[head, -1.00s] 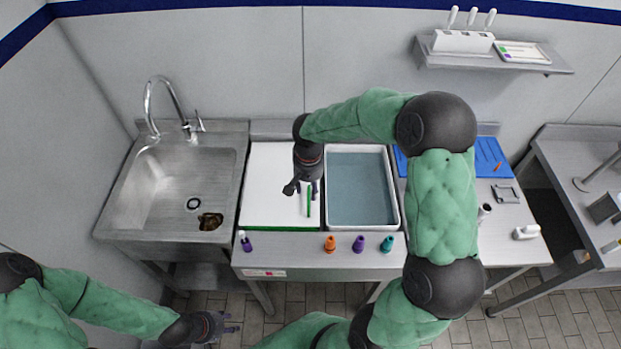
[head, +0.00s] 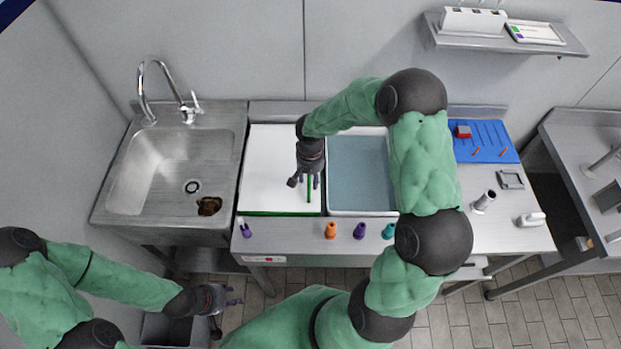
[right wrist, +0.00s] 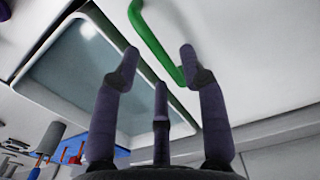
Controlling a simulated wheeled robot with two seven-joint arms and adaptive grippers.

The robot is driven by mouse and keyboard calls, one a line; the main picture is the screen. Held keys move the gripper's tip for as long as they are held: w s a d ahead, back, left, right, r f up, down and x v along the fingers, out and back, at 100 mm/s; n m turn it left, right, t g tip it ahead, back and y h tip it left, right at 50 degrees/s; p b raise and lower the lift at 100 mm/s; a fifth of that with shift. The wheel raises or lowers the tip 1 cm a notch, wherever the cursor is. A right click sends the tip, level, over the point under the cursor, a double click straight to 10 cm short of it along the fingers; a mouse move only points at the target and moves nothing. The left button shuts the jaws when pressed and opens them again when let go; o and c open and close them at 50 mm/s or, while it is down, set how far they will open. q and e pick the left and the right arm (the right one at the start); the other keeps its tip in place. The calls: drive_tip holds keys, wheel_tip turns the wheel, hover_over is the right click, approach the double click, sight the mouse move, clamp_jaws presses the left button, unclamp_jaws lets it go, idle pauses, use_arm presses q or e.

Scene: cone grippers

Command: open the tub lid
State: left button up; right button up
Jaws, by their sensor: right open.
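The tub lid (head: 268,160) is a flat white panel with a green front edge, lying closed left of an open water basin. A green bar handle (head: 309,188) stands on its right part. My right gripper (head: 304,181) is over the lid at this handle. In the right wrist view its fingers (right wrist: 158,75) are spread and empty, and the green handle (right wrist: 155,45) lies just beyond the fingertips, with the white lid (right wrist: 250,50) behind it. My left gripper (head: 232,296) hangs low in front of the counter, away from the lid, with its fingers apart and empty.
The water basin (head: 360,212) adjoins the lid on the right. A sink (head: 150,185) is at left. Several small bottles, including an orange one (head: 330,230), stand along the front edge. A blue board (head: 490,141) lies at right. My right arm crosses above the basin.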

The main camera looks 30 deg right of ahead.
drive_tip(key=shift+f, duration=0.5)
clamp_jaws()
drive_tip(key=shift+r, duration=0.1)
